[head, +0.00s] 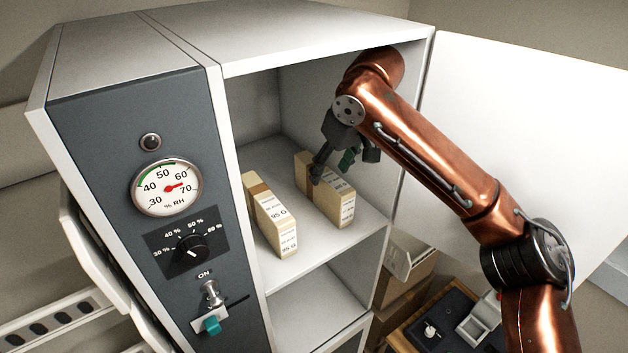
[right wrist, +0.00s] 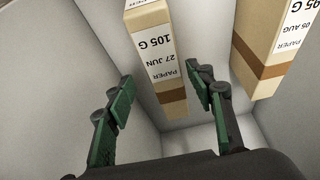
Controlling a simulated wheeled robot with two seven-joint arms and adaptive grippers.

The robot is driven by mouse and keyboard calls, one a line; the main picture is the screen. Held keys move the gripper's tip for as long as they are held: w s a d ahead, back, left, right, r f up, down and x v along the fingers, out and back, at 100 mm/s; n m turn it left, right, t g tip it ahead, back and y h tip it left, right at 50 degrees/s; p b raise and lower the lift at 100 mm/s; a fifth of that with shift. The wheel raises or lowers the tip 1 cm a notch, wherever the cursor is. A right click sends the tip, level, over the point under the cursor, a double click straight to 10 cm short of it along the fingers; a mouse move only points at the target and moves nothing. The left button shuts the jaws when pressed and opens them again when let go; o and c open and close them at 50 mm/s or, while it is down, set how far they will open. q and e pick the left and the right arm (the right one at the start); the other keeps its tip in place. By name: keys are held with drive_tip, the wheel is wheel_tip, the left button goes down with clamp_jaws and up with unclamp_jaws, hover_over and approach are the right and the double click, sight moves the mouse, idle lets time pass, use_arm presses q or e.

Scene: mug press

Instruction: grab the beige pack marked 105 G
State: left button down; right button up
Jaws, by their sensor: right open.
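The beige pack marked 105 G (right wrist: 155,55) lies between and beyond my fingers in the right wrist view. In the head view the right-hand beige pack (head: 338,205) lies on the cabinet's upper shelf, partly covered by my gripper; its label is too small to read surely. My right gripper (head: 344,170) is open above its far part, green pads apart. It also shows in the right wrist view (right wrist: 160,97), with no clear sign of touching the pack. My left gripper is not in view.
A second beige pack marked 95 G (head: 272,222) lies to the left on the same shelf (head: 310,246). The cabinet's left panel (head: 150,130) carries a humidity dial. The white door (head: 520,120) stands open at right. A lower shelf compartment is below.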

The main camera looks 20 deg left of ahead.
drive_tip(key=shift+s+a+r, duration=0.1)
drive_tip(key=shift+a, duration=0.25)
drive_tip(key=shift+s+a+f, duration=0.1)
drive_tip(key=shift+s+f, duration=0.05)
drive_tip(key=shift+f, duration=0.1)
drive_tip(key=x, duration=0.4)
drive_tip(key=shift+w+f, duration=0.2)
drive_tip(key=shift+w, duration=0.1)
drive_tip(key=shift+s, duration=0.2)
drive_tip(key=shift+c, duration=0.3)
drive_tip(key=shift+w, duration=0.1)
drive_tip(key=c, duration=0.9)
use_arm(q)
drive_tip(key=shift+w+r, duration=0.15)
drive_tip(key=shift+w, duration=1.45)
use_arm(e)
drive_tip(key=shift+r, duration=0.1)
clamp_jaws()
